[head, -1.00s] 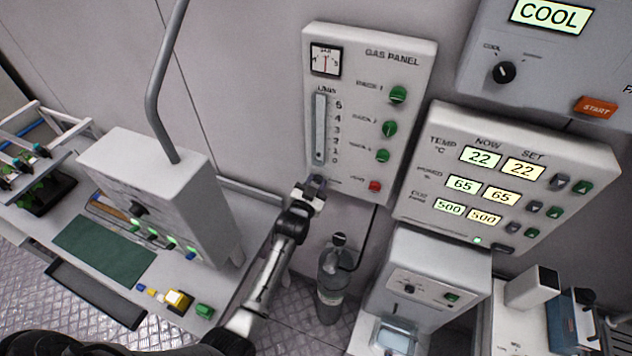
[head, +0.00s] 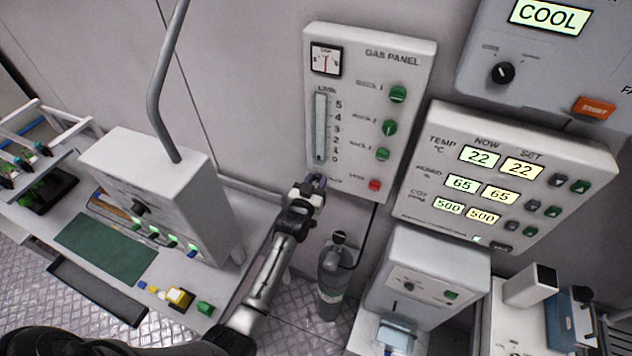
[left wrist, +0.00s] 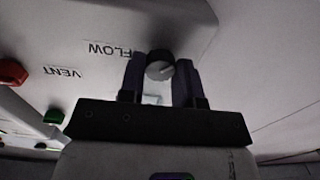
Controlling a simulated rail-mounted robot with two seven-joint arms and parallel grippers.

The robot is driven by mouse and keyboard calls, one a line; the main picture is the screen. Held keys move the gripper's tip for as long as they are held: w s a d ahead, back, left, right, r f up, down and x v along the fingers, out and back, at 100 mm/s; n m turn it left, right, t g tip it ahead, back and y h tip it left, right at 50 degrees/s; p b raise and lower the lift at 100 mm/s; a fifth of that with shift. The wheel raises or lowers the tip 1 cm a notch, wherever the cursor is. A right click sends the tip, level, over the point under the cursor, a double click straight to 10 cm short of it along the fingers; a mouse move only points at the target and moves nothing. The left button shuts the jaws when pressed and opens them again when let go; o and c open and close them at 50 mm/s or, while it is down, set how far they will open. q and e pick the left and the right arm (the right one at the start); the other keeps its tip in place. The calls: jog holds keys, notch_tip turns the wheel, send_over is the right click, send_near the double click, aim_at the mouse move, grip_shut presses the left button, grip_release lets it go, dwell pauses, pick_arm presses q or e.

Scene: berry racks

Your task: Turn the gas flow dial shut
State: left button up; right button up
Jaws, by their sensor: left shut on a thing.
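The gas panel (head: 369,110) is a white box on the wall, with a gauge at its top left and a flow tube (head: 320,128) below it. The dark, round flow dial (left wrist: 160,66) sits by the FLOW label in the left wrist view. My left gripper (head: 316,184) is at the panel's lower left corner, and its fingers hide the dial in the head view. In the left wrist view my left gripper (left wrist: 160,78) has one finger on each side of the dial and is shut on it. My right gripper is not in view.
A red vent knob (head: 375,185) is right of my left gripper, with several green knobs (head: 389,128) above it. A gas bottle (head: 332,280) stands below the panel. A bench with a white box (head: 165,195) is at left.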

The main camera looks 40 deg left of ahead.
pick_arm(q)
jog(key=o, duration=0.8)
jog(key=shift+o, duration=0.6)
jog(key=b+v, duration=0.1)
jog(key=v, duration=1.3)
jog(key=shift+b, duration=0.35)
jog(key=shift+w, duration=0.1)
